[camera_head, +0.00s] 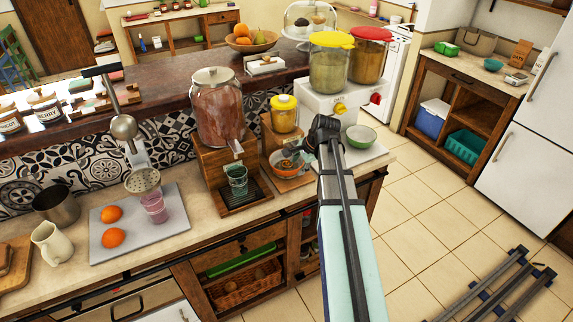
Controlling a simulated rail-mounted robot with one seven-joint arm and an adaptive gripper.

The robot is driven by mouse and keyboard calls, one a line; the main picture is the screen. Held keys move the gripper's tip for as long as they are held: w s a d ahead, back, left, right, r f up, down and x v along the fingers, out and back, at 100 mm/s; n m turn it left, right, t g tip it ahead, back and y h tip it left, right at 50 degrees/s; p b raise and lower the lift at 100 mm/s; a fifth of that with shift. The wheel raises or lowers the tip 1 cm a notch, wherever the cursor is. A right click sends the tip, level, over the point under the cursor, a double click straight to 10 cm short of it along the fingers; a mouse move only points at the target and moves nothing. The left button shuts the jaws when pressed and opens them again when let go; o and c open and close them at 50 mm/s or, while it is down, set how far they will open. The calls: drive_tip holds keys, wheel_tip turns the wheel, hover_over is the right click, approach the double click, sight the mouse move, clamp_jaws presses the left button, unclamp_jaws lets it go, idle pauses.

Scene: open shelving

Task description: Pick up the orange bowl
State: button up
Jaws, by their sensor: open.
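A small orange bowl (283,168) sits on the brown wooden stand below the jar with the yellow lid (284,113). Its right side is partly hidden by my gripper (303,156). My arm reaches in from the bottom of the view, and the dark gripper is at the bowl's right side, with its fingers small and hard to make out. The gripper is open. I cannot tell whether a finger touches the bowl.
A drink dispenser (218,108) stands left of the bowl, with a green-patterned cup (237,181) under its tap. A white two-tank juice machine (318,99) stands behind. A green bowl (361,136) is to the right. The tiled floor (440,208) is mostly clear.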

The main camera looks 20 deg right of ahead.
sight(296, 169)
drive_tip(key=shift+p+x, duration=1.1)
drive_tip(key=shift+x, duration=1.4)
drive_tip(key=shift+s, duration=0.1)
clamp_jaws()
